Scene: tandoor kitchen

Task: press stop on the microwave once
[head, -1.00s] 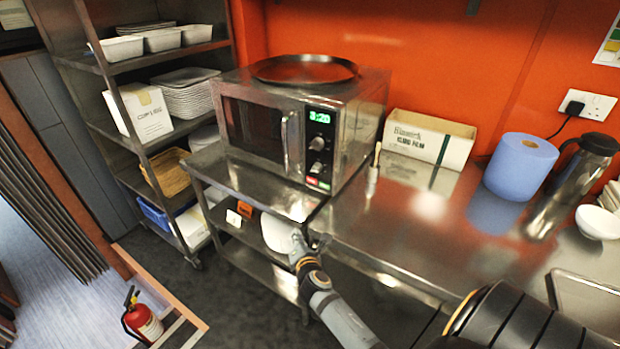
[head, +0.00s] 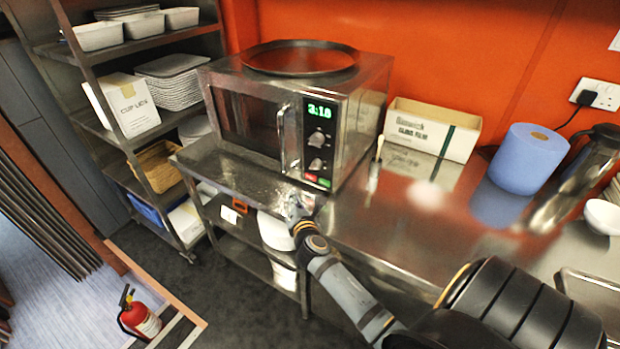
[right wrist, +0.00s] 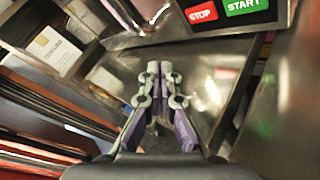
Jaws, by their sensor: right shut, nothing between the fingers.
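The steel microwave (head: 350,115) stands on the counter, its door shut and its green display lit. Its red stop button (head: 311,177) sits low on the control panel, left of the green start button (head: 324,182). In the right wrist view the stop button (right wrist: 201,14) shows at the top, labelled STOP, beside the green start button (right wrist: 246,6). My right gripper (head: 293,205) is shut and empty, just below and in front of the panel, apart from the buttons. In the right wrist view its fingertips (right wrist: 159,68) are together, below and left of the stop button. My left gripper is not in view.
A round pan (head: 300,57) lies on top of the microwave. A cardboard film box (head: 432,128) and a blue paper roll (head: 525,160) stand on the counter to the right. A steel shelf rack (head: 150,143) with boxes and plates stands at left.

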